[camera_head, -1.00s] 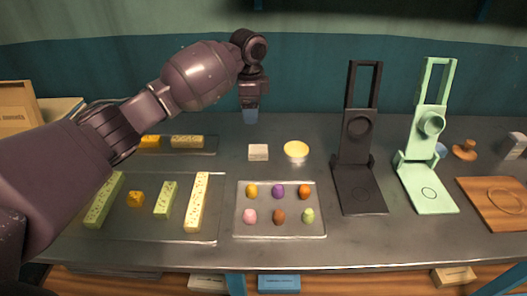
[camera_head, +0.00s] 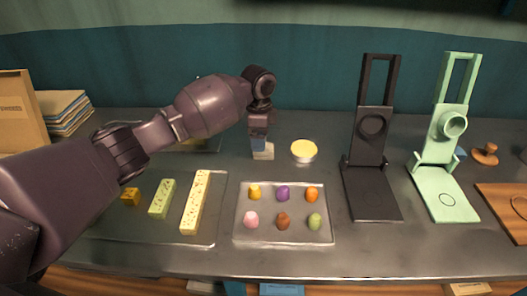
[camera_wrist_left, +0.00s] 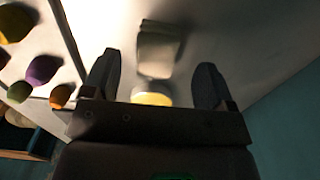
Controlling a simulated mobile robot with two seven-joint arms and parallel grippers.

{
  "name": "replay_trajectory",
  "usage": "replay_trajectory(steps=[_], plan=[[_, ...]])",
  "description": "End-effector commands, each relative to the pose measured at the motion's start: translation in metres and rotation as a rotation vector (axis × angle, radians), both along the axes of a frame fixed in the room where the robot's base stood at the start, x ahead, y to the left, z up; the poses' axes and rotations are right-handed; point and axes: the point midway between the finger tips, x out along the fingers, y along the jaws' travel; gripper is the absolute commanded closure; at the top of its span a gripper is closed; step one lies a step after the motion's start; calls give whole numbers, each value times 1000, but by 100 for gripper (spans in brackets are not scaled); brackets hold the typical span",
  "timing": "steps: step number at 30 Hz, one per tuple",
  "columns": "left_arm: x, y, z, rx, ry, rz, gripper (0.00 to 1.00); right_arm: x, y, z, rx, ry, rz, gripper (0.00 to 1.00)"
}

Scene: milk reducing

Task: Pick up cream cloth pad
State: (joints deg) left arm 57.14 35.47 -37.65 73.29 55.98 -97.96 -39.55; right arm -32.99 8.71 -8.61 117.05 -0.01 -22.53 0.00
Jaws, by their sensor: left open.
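The cream cloth pad (camera_head: 264,153) is a small pale block lying on the grey counter, left of the yellow bowl. My left gripper (camera_head: 259,146) is just above it, pointing down, and partly hides it. In the left wrist view the pad (camera_wrist_left: 158,50) shows ahead of and between the two spread fingers (camera_wrist_left: 157,78). The gripper is open and holds nothing. I cannot tell whether the fingers touch the pad. My right gripper is in neither view.
A yellow bowl (camera_head: 304,150) stands close to the right of the pad. A tray (camera_head: 240,238) of several coloured pieces lies in front. A black stand (camera_head: 370,190) and a mint-green stand (camera_head: 445,190) rise farther right. A tray of bars (camera_head: 215,225) lies front left.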

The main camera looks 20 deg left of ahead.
Motion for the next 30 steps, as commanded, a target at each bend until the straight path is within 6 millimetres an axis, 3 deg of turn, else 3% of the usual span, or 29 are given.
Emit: replay_trajectory(steps=[7,15,26,30], plan=[[-3,0,-37,0,6,0,21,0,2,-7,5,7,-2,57],[-3,0,-39,1,1,0,21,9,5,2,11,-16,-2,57],[-3,0,-39,1,1,0,75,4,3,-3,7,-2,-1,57],[-2,0,-39,1,1,1,75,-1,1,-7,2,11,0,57]])
